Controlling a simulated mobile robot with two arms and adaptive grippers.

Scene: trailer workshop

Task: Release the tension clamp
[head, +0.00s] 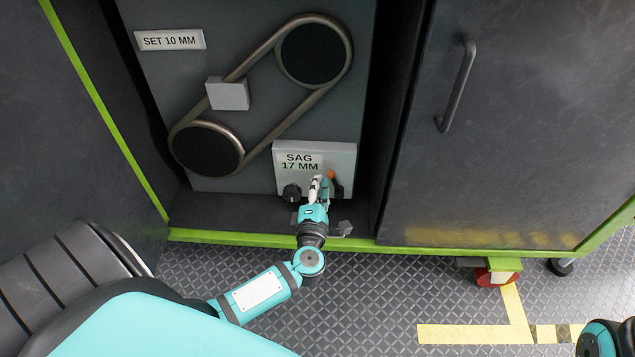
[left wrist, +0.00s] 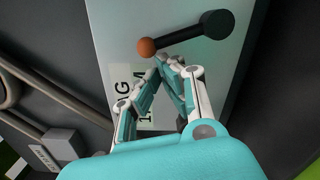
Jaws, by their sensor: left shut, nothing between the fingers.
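The tension clamp is a dark lever with an orange knob (head: 331,174) on the light grey box labelled SAG 17 MM (head: 340,152). In the left wrist view the lever (left wrist: 190,34) runs from its dark pivot at the right to the orange ball (left wrist: 147,47) at the left. My left gripper (head: 318,180) is in front of the box, and its fingertips (left wrist: 168,62) are shut and empty close to the orange ball. I cannot tell whether they touch it. My right gripper is not visible.
A belt runs around two dark pulleys (head: 313,53), with a small grey block (head: 228,94) against it. A SET 10 MM label (head: 170,40) is at upper left. A closed cabinet door with a handle (head: 456,86) stands at right. A green-edged sill (head: 400,248) runs below.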

